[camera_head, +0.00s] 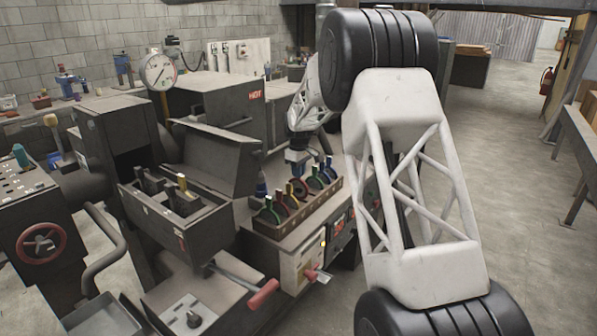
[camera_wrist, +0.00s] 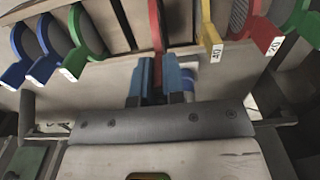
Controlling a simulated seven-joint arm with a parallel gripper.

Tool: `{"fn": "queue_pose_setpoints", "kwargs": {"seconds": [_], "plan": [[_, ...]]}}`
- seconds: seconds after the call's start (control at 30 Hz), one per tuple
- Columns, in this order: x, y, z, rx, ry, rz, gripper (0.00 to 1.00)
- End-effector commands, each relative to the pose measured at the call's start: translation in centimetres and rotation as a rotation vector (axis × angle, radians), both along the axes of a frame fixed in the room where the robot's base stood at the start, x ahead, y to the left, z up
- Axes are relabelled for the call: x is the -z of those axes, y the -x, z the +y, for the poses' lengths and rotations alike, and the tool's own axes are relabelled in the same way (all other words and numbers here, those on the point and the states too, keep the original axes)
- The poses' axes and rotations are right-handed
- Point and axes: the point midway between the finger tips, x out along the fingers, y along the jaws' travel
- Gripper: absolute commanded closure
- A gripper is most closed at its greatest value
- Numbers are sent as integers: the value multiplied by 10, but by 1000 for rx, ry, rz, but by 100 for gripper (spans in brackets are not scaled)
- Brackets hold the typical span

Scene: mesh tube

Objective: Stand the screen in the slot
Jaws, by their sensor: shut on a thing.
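Several mesh screens with coloured frames stand in a row in a wooden rack (camera_head: 300,220). In the wrist view, a red-framed screen (camera_wrist: 156,25) is seen nearly edge-on at my gripper's blue fingers (camera_wrist: 160,75). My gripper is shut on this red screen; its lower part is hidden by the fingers. To its right are a yellow screen (camera_wrist: 209,30) and another red screen (camera_wrist: 258,35) with a tag. To its left is a green screen (camera_wrist: 82,45). In the head view my gripper (camera_head: 296,165) is over the rack, and I cannot tell if the held screen is lifted.
Left of the rack stands a dark bin (camera_head: 178,215) with open compartments and a raised lid (camera_head: 215,150). A red-handled lever (camera_head: 262,295) sticks out in front. A dial gauge (camera_head: 160,70) and a red handwheel (camera_head: 40,243) are further left.

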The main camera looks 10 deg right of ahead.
Motion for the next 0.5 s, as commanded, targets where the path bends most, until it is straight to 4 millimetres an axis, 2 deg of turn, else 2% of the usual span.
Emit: {"fn": "queue_pose_setpoints", "kwargs": {"seconds": [0.5], "plan": [[4, 0, 0, 0, 0, 0, 100]]}}
